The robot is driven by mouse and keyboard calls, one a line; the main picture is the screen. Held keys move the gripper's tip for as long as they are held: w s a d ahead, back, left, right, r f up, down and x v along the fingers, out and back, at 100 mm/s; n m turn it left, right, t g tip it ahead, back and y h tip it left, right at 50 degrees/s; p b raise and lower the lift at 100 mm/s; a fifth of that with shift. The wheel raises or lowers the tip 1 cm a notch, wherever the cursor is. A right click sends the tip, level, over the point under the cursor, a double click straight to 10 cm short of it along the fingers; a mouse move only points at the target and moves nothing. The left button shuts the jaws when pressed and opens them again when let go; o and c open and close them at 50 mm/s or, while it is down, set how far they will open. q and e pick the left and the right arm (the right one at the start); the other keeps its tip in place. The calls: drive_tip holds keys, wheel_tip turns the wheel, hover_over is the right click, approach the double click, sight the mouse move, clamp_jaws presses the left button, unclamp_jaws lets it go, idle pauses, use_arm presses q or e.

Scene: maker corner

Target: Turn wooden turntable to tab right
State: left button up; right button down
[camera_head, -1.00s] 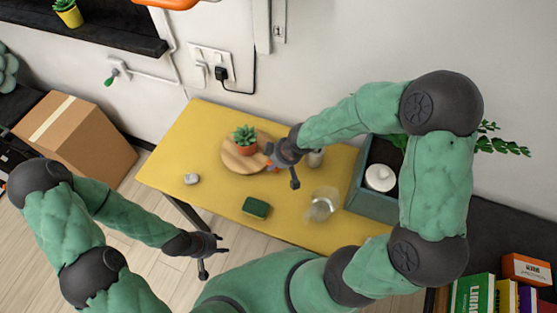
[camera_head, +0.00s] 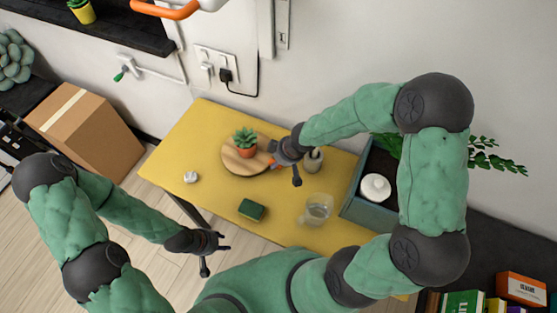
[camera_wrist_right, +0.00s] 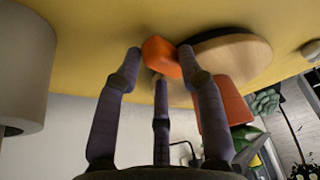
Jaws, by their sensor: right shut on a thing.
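The round wooden turntable (camera_head: 233,163) lies on the yellow table, and a potted succulent (camera_head: 245,141) stands on it. Its orange tab (camera_wrist_right: 160,58) is at the turntable's right side in the head view, mostly hidden there by my gripper. My right gripper (camera_head: 273,160) is at that edge. In the right wrist view, its fingers (camera_wrist_right: 160,68) are shut on the orange tab, with the turntable's rim (camera_wrist_right: 245,58) just beyond. My left gripper (camera_head: 218,256) is open and empty, in front of the table's near left edge.
A grey cup (camera_head: 313,161) stands just right of my right gripper. A clear glass (camera_head: 318,208), a green sponge (camera_head: 252,210) and a small white lump (camera_head: 191,177) sit nearer. A blue-grey crate (camera_head: 366,210) is at the right.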

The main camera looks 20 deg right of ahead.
drive_tip(key=shift+w+d+r, duration=0.2)
drive_tip(key=shift+w+r, duration=0.1)
drive_tip(key=shift+w, duration=0.25)
drive_tip(key=c, duration=0.9)
unclamp_jaws()
drive_tip(key=shift+w+f, duration=0.1)
drive_tip(key=shift+f, duration=0.1)
drive_tip(key=shift+s, duration=0.2)
drive_tip(key=v, duration=1.2)
